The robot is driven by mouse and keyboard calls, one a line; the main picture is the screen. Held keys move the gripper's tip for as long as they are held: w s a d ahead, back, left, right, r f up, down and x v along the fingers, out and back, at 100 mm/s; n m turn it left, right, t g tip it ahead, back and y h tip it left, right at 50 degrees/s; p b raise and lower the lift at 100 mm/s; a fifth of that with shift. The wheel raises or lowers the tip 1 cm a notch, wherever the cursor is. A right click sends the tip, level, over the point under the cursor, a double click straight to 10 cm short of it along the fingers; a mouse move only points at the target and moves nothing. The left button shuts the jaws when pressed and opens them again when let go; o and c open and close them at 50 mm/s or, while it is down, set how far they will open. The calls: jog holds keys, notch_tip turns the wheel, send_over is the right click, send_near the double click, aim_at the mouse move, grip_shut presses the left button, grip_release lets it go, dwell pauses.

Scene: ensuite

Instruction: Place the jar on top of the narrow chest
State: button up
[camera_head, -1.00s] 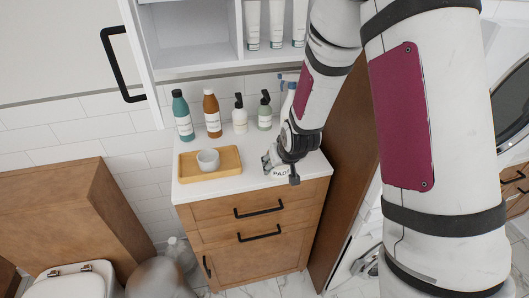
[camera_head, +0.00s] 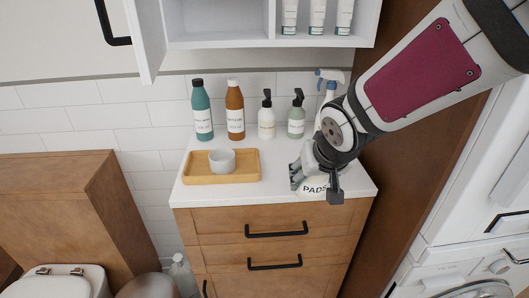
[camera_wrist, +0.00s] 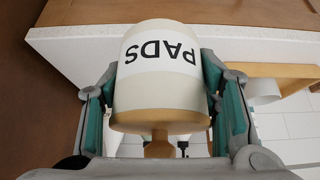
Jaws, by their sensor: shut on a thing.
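The jar (camera_wrist: 160,90) is pale, with a white label reading PADS and a tan lid with a round knob. It appears upside down in the wrist view. My gripper (camera_head: 315,184) is shut around it, a finger on each side. In the head view the jar (camera_head: 313,189) shows only partly between the fingers, at the front right of the white top (camera_head: 230,193) of a wooden chest (camera_head: 222,222). Whether its base touches the top cannot be told.
A wooden tray (camera_head: 190,181) with a white cup (camera_head: 222,160) stands to the left. Behind are a teal bottle (camera_head: 201,110), a brown bottle (camera_head: 236,110), two pump bottles and a spray bottle (camera_head: 329,85). A tall brown panel (camera_head: 395,190) bounds the right. An open shelf hangs above.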

jog(key=w+d, duration=0.1)
jog(key=w, duration=0.4)
jog(key=w+d+f, duration=0.1)
jog(key=w+d, duration=0.1)
jog(key=w, duration=0.3)
jog(key=w+d+p, duration=0.1)
jog(key=w+d, duration=0.1)
jog(key=w, duration=0.3)
jog(key=shift+f, duration=2)
jog(key=shift+f, duration=0.1)
jog(key=o, duration=1.3)
jog(key=shift+f, duration=0.1)
